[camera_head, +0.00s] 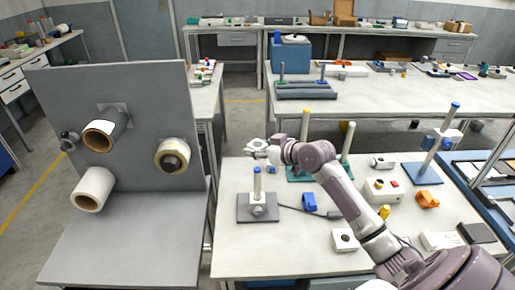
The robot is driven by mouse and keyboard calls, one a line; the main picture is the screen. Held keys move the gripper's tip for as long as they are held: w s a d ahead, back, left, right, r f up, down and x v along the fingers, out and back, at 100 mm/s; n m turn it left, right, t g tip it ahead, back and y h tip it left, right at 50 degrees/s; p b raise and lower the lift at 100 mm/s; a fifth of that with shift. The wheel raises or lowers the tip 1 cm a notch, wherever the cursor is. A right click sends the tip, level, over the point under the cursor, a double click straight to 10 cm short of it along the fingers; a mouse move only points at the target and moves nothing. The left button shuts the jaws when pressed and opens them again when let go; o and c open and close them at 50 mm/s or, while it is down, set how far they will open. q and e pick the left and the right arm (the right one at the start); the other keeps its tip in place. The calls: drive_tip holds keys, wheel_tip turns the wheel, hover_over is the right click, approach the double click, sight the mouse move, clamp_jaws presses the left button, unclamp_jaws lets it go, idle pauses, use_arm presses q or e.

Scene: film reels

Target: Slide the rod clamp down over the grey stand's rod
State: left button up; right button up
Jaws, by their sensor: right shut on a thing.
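The grey stand (243,210) is on the near white table, left of centre. Its upright rod (257,185) has a blue tip, and a small grey fitting (258,210) sits low around it. My right gripper (265,150) is above and a little beyond the rod's tip in the picture. It is shut on a small pale grey piece, which looks like the rod clamp (255,145). The clamp appears apart from the rod; its hole is too small to make out. My left gripper is out of view.
A green stand (303,173) with a yellow-tipped rod is behind my right arm. A blue block (309,202) and cable lie right of the grey stand. A blue stand (423,173) is farther right. A grey panel with rolls (135,150) rises at left.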

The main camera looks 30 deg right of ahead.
drive_tip(key=b, duration=0.3)
hover_over(260, 194)
drive_tip(key=w, duration=0.1)
drive_tip(key=shift+w+a+f, duration=0.1)
drive_tip(key=shift+f, duration=2.25)
drive_tip(key=shift+f+b, duration=1.7)
drive_tip(key=shift+f, duration=0.75)
drive_tip(key=shift+f+b, duration=1.85)
drive_tip(key=shift+f, duration=0.65)
drive_tip(key=shift+f+b, duration=1.9)
drive_tip(key=shift+f, duration=0.65)
